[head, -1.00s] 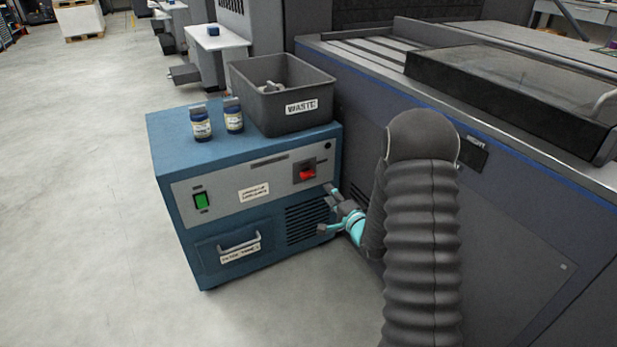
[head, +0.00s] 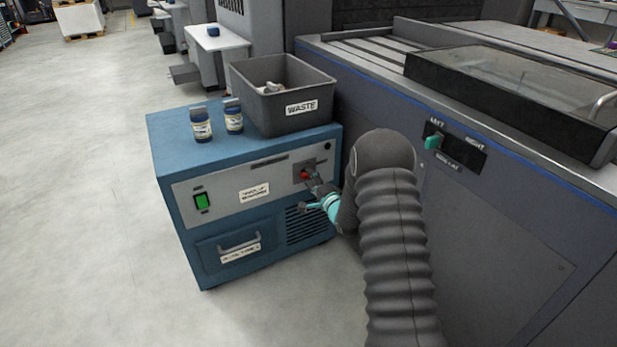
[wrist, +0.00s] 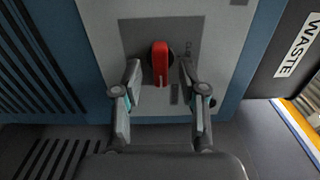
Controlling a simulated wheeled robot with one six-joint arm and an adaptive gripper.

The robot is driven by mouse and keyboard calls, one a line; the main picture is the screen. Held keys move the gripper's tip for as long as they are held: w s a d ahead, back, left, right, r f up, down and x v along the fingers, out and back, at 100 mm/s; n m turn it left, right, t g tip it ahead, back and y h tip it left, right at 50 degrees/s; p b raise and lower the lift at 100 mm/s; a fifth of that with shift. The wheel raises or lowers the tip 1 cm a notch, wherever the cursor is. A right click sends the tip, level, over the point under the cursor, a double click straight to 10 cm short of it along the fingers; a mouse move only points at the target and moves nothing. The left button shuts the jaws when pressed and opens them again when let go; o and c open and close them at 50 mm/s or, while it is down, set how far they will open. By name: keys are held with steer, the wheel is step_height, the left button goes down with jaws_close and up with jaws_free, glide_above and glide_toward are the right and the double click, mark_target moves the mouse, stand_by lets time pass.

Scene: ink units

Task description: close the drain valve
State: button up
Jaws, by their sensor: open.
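The drain valve is a red handle (head: 305,175) on a dark plate on the front of the blue cabinet (head: 222,225). In the wrist view the red handle (wrist: 160,63) stands lengthwise, pointing up and down the picture. In the wrist view my gripper (wrist: 160,72) is open, with one finger on each side of the handle's lower end. A gap shows between the handle and each finger.
A grey waste bin (head: 283,110) and two small jars (head: 201,126) stand on the cabinet. A green switch (head: 202,201) and a drawer handle (head: 238,243) are on its front. The large grey machine (head: 480,230) is close on the right. Open floor lies to the left.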

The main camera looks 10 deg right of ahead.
steer(key=shift+x, duration=0.9)
jaws_close()
